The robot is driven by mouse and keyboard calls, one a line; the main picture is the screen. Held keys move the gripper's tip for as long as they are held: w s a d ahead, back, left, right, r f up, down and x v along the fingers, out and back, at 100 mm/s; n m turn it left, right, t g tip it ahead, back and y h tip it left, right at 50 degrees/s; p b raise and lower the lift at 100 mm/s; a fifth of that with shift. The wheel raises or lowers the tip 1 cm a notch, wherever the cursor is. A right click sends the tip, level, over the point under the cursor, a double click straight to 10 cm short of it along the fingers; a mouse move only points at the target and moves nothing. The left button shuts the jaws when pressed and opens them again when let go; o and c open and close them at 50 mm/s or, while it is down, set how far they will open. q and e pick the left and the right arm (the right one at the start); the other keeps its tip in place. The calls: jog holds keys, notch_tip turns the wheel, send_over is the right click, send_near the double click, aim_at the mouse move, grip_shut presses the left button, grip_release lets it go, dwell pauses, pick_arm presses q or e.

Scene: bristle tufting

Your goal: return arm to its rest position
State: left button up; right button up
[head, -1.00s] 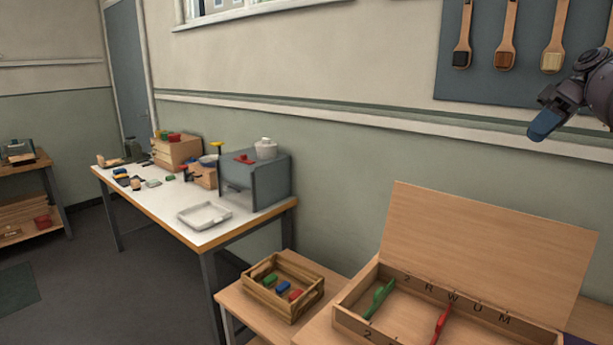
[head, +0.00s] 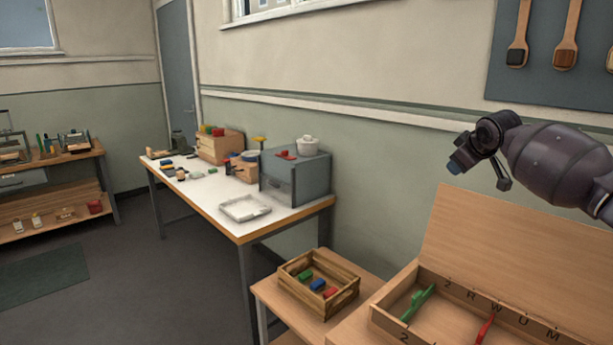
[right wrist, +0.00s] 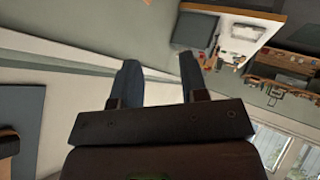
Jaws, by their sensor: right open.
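My right arm comes in from the right in the head view. My right gripper (head: 457,167) is raised in front of the green wall, above and to the left of the open wooden box's lid. It touches nothing there. In the right wrist view its two fingers (right wrist: 158,82) stand apart with nothing between them. My left gripper is not in the head view.
An open wooden box (head: 392,327) with green and red brushes stands at the lower right. A slatted crate (head: 300,297) with coloured blocks is beside it. A white workbench (head: 205,212) with a grey cabinet (head: 297,178) stands farther back.

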jog(key=s+a+f+n+t+y+b, duration=0.1)
jog(key=s+a+f+y, duration=0.1)
jog(key=s+a+f, duration=0.4)
jog(key=s+a+f+n+t+y, duration=0.1)
jog(key=s+a+f+t+y, duration=0.15)
jog(key=a+f, duration=0.7)
jog(key=s+a+f+t+y+b, duration=0.1)
jog(key=s+a+f+y, duration=0.1)
jog(key=s+a+f, duration=0.55)
jog(key=s+d+f+m+g+h+b, duration=0.1)
jog(key=s+d+f+m+h, duration=0.2)
jog(key=s+f, duration=1)
jog(key=s+d+f+m+g+h+b, duration=0.2)
jog(key=s+f, duration=1.2)
jog(key=s, duration=0.7)
jog(key=d+m+h, duration=0.1)
jog(key=d+m, duration=0.1)
jog(key=d, duration=0.1)
jog(key=shift+s+f, duration=0.15)
